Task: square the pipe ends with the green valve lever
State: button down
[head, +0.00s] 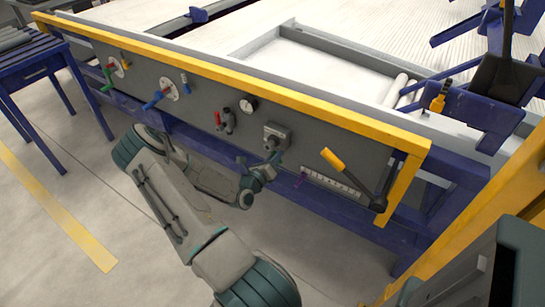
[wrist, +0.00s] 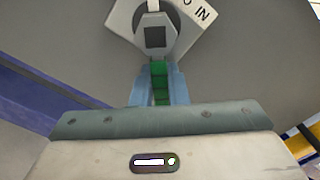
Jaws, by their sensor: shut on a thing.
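The green valve lever (wrist: 160,83) hangs down from a grey hub (wrist: 155,37) on a light plate marked "IN" in the wrist view. My gripper (wrist: 159,95) is shut on it, with one blue-grey finger on each side. In the head view my gripper (head: 272,163) is at the front panel, just below a grey valve housing (head: 277,135). The lever itself is hidden by the gripper there. The pipe ends are not clearly seen.
The grey panel (head: 330,145) has a yellow top rail (head: 230,80). Floor in front is open.

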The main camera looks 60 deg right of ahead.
jog(key=shift+s, duration=0.1)
jog(key=c, duration=1.4)
grip_release()
jog(key=shift+c, duration=0.2)
jog(key=a+p, duration=0.1)
jog(key=a, duration=1.2)
jog(key=shift+s+a+p, duration=0.3)
jog(key=shift+a+p, duration=0.05)
jog(key=shift+a, duration=0.05)
